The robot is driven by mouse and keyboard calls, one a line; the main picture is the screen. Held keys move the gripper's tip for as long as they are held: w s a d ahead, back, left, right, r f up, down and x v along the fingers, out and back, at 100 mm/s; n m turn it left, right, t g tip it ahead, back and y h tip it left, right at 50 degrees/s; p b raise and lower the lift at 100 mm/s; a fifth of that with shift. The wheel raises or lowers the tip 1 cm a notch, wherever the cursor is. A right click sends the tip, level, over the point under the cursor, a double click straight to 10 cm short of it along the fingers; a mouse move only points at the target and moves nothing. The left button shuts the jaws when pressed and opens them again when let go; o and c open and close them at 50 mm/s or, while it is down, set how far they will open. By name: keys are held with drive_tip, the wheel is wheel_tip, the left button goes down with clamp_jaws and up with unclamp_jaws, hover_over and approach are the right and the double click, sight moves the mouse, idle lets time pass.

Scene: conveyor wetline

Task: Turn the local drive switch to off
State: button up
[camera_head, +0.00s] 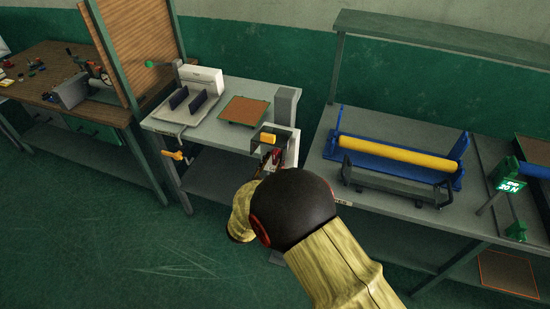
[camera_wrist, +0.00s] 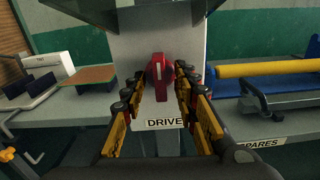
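The drive switch is a red knob (camera_wrist: 160,72) with a grip bar standing upright. It sits on the front of a grey post (camera_wrist: 135,50) above a "DRIVE" label (camera_wrist: 164,123). My gripper (camera_wrist: 161,82) is open, its black and yellow fingers on the left and right of the knob, with narrow gaps at both sides. How deep the fingertips reach past the knob, I cannot tell. In the head view the grey post (camera_head: 287,104) stands at the right end of the middle bench, and my arm hides most of the switch.
A white device (camera_head: 200,76) and an orange-topped plate (camera_head: 243,110) lie on the middle bench. To the right, a bench holds a yellow roller (camera_head: 400,154) in a blue frame, near the "SPARES" label (camera_wrist: 258,143).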

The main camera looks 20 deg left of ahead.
drive_tip(key=s, duration=0.7)
drive_tip(key=shift+a, duration=0.3)
idle(0.5)
